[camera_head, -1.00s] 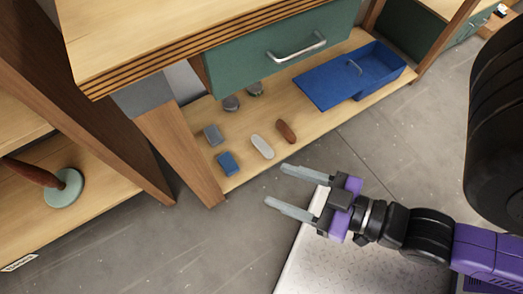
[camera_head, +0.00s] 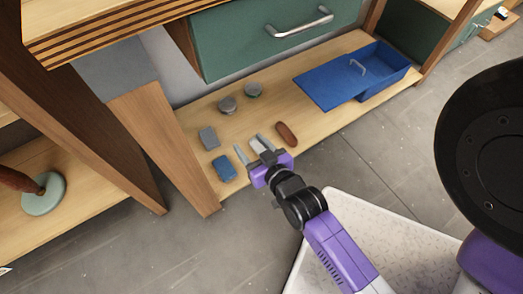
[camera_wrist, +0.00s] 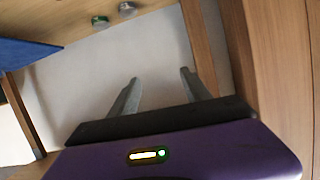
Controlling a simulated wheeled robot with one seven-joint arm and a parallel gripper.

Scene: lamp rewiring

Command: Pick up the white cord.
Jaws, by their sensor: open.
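The white cord (camera_head: 257,147) is a small pale bundle on the low wooden shelf, between a blue bundle and a brown one. In the head view my gripper (camera_head: 249,143) is open over it, its two grey fingers on either side in the picture. My gripper hides much of the cord, and I cannot tell whether the fingers touch it or how high they are. In the wrist view the open fingers (camera_wrist: 160,76) show with nothing visible between them but a pale surface; I cannot make out the cord there.
On the low shelf (camera_head: 330,122) are a blue bundle (camera_head: 224,167), a grey bundle (camera_head: 209,138), a brown bundle (camera_head: 286,134), two round items (camera_head: 227,105) and an open blue box (camera_head: 386,76). A wooden leg (camera_head: 180,160) stands left; a green drawer (camera_head: 230,50) hangs above.

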